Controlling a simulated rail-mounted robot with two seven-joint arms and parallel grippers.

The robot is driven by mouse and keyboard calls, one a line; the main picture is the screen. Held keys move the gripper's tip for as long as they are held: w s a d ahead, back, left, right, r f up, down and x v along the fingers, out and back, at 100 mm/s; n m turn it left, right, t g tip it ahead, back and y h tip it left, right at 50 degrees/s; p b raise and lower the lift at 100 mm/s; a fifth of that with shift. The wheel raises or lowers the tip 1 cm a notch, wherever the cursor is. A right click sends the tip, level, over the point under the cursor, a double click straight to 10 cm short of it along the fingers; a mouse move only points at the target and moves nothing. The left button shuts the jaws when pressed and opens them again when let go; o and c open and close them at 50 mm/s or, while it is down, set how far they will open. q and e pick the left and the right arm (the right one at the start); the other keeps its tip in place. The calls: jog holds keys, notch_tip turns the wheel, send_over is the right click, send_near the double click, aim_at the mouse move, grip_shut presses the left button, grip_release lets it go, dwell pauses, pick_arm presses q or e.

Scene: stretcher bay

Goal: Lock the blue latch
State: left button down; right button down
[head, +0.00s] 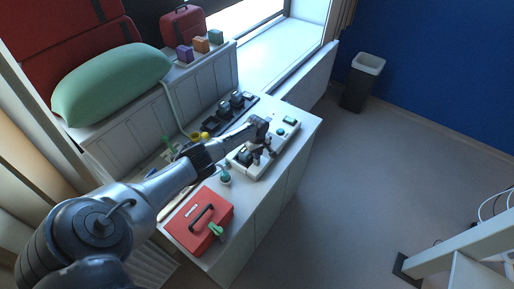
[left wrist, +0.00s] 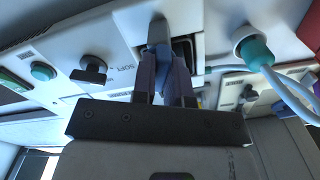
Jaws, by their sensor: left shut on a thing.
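My left gripper (head: 259,157) reaches down over the white device (head: 249,171) on the counter. In the left wrist view the gripper (left wrist: 167,62) is shut on a narrow blue-grey lever, which I take to be the blue latch (left wrist: 158,31). The lever stands at the edge of a dark square opening (left wrist: 183,50) in the device's white face. The fingers hide its lower part, and I cannot tell whether it is locked. In the head view the gripper hides the latch. My right gripper is not in view.
Near the latch are a black knob (left wrist: 91,70), a green button (left wrist: 42,71) and a teal plug (left wrist: 256,50) with a pale hose. A red case (head: 188,222) lies on the counter's near end. Small dark items (head: 237,99) stand behind.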

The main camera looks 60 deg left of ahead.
pick_arm(q)
jog(key=n+p, duration=0.2)
jog(key=n, duration=0.2)
jog(key=shift+n, duration=0.4)
dwell(0.4)
jog(key=c, duration=1.1)
grip_release()
jog(key=shift+c, duration=0.2)
notch_tip(320, 180, up, 6)
jog(key=p, duration=0.4)
jog(key=shift+r, duration=0.2)
notch_tip(320, 180, up, 8)
jog(key=shift+f, duration=0.25)
